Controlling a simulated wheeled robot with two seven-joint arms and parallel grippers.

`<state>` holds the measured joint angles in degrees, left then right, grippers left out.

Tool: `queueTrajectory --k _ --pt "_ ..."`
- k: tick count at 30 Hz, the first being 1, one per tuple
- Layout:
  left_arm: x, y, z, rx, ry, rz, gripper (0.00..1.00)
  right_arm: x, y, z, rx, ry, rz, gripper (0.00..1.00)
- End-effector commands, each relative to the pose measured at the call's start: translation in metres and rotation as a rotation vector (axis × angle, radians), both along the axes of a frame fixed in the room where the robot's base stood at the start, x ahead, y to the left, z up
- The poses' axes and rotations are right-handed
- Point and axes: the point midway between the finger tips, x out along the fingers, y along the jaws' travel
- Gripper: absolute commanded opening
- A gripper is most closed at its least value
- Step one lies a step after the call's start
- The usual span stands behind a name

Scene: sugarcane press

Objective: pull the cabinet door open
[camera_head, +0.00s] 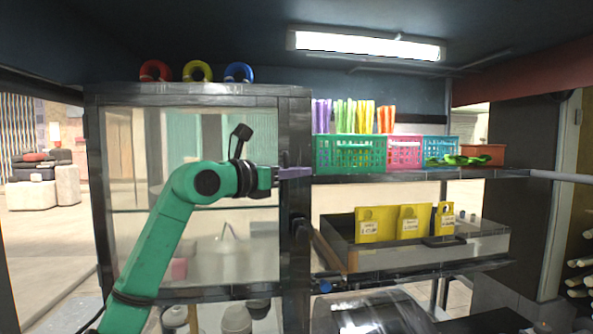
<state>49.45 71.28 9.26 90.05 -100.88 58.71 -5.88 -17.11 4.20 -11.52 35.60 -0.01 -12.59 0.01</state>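The cabinet door (132,240) is a glass panel in a dark metal frame, left of centre, with shelves and vessels showing dimly through it. It looks closed, flush with the cabinet's dark right-hand post (296,130). My green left arm reaches up from the bottom left across the glass. My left gripper (296,173) points right, with its grey-purple fingers in front of the post at mid-upper height. I see the fingers edge-on, so their gap and any contact with the post or a handle are unclear. My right gripper is out of view.
Red, yellow and blue rings (197,71) sit on top of the cabinet. To the right, a shelf holds green (350,153), pink and blue baskets. Below it is a metal tray (480,244) with yellow price cards. Open floor (40,250) shows at the left.

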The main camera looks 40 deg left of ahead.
Motion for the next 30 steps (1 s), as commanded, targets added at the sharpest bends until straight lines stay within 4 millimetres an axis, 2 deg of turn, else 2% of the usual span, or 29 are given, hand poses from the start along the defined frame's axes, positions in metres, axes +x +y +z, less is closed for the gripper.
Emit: queueTrajectory --k 30 --pt "-0.0008 0.0014 0.0017 0.000 -0.003 0.003 0.00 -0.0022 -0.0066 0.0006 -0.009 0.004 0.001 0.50"
